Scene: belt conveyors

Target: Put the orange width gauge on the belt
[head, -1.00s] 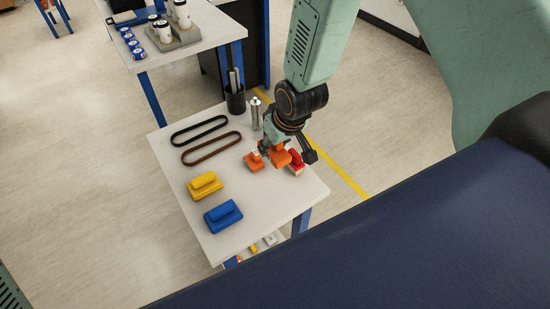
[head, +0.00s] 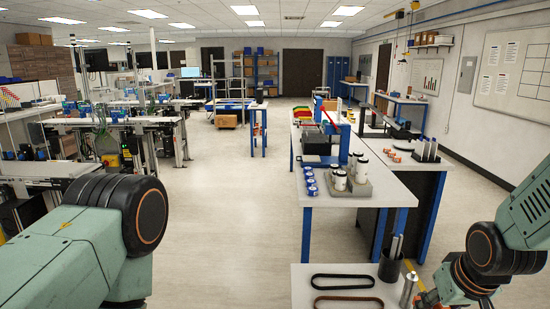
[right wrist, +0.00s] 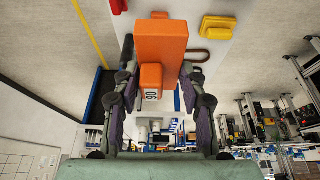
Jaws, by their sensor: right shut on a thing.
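The orange width gauge (right wrist: 160,45) is a block with a smaller raised part and a white label. In the right wrist view it sits between the fingers of my right gripper (right wrist: 151,90), which is shut on it. The dark blue conveyor belt is not clearly in view now.
The white table (head: 300,284) holds a black loop belt (head: 342,281), a brown loop belt (head: 348,304), a dark cup (head: 391,266) and a metal cylinder (head: 408,290). A yellow block (right wrist: 221,24) and a red block (right wrist: 178,5) show in the wrist view. Open floor (head: 220,230) lies left.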

